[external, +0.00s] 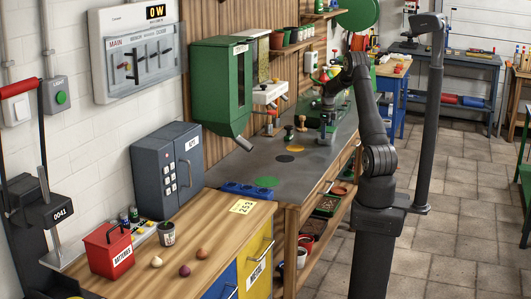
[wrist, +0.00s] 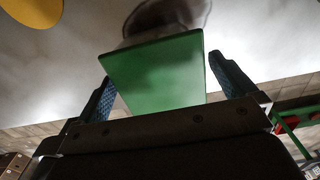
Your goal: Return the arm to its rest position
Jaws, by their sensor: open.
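My arm (external: 376,125) stands upright on its dark base at the right of the workbench, bent at the top toward the bench. My gripper (external: 325,88) is over the far part of the grey bench top, near green equipment; its fingers are small and partly lost against it. In the wrist view my gripper (wrist: 160,70) is open, with a blue-padded finger on each side. A flat green surface (wrist: 155,78) shows between the fingers, with a blurred dark round shape behind it. I cannot tell whether the fingers touch the green thing.
The grey workbench (external: 230,165) carries coloured discs and small stamp-like tools. A green dispenser (external: 218,85) hangs on the wall. A grey cabinet (external: 167,167) and red box (external: 108,252) stand on the wooden counter.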

